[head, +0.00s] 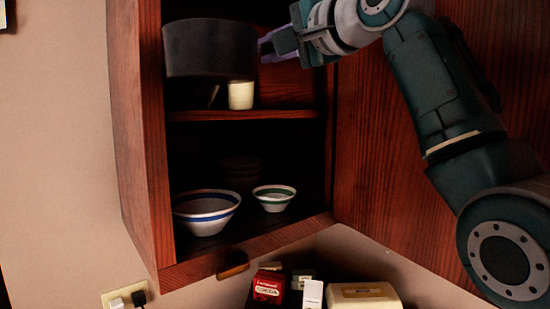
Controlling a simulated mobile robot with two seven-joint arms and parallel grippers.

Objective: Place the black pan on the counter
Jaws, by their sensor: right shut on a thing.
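The black pan (209,48) is in the upper part of the open wall cupboard, above the middle shelf. It is dark and round-sided, and it appears raised in front of a pale cup. My right gripper (268,46) reaches in from the right and is shut on the pan's right side; the exact grip point is partly hidden. My left gripper is not in view. The counter's surface cannot be made out clearly at the bottom edge.
The cupboard's middle shelf (245,115) holds the pale cup (241,95). Below are a blue-striped bowl (206,222) and a green-striped bowl (273,204). The open door (385,170) stands right. A red box (268,287), white box (312,295) and cream container (364,296) sit below.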

